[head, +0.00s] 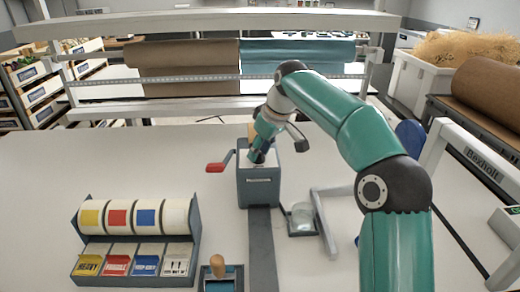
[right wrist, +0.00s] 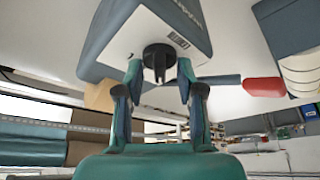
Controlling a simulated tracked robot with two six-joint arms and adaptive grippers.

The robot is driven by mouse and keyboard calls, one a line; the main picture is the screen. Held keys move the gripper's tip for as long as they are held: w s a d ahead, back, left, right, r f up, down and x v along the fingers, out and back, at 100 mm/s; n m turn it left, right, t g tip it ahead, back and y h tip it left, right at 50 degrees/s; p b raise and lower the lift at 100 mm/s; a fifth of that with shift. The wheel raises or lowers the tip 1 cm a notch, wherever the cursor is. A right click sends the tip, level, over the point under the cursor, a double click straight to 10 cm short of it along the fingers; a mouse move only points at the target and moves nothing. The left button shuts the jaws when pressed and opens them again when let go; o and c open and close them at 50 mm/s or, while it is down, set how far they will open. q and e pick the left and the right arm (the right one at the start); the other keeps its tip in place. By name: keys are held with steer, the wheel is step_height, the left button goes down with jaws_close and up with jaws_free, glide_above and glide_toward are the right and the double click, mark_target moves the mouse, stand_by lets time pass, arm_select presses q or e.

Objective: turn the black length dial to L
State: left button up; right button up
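The tape dispenser (head: 258,188) is a grey-blue box with a pale top, standing in the middle of the white table. The black dial (right wrist: 158,60) sits on its pale face in the right wrist view, near a small printed label (right wrist: 179,40). The L mark and the dial's setting are too small to read. My right gripper (right wrist: 160,72) is open, with one finger on each side of the dial and a visible gap to it. In the head view my right gripper (head: 257,158) is over the dispenser's top and hides the dial. My left gripper is not in view.
A red crank handle (head: 220,162) sticks out left of the dispenser. A rack of label rolls (head: 135,245) stands at front left, with a wooden-handled tool (head: 217,266) beside it. The table's left back is clear.

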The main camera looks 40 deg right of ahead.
jaws_close()
steer(key=shift+m, duration=0.4)
steer(key=m+h, duration=0.1)
steer(key=m, duration=0.1)
steer(key=shift+a+r+m, duration=0.1)
steer(key=shift+a+m, duration=0.05)
steer(key=shift+m, duration=0.25)
steer(key=m+h+p, duration=0.1)
steer(key=m+h, duration=0.1)
steer(key=m, duration=0.2)
steer(key=shift+a+p, duration=0.15)
steer(key=shift+p, duration=0.15)
steer(key=m+p, duration=0.1)
steer(key=m, duration=0.1)
steer(key=m+g+h+p, duration=0.1)
steer(key=m, duration=0.2)
steer(key=shift+w+h, duration=0.15)
steer(key=shift+h, duration=0.15)
steer(key=m+g+p, duration=0.1)
steer(key=m, duration=0.2)
steer(key=shift+a+h+p, duration=0.1)
steer(key=shift+h+p, duration=0.2)
steer(key=shift+p, duration=0.05)
steer(key=shift+w+m+g+p, duration=0.1)
steer(key=shift+m+g+p, duration=0.45)
steer(key=shift+m, duration=0.55)
jaws_free()
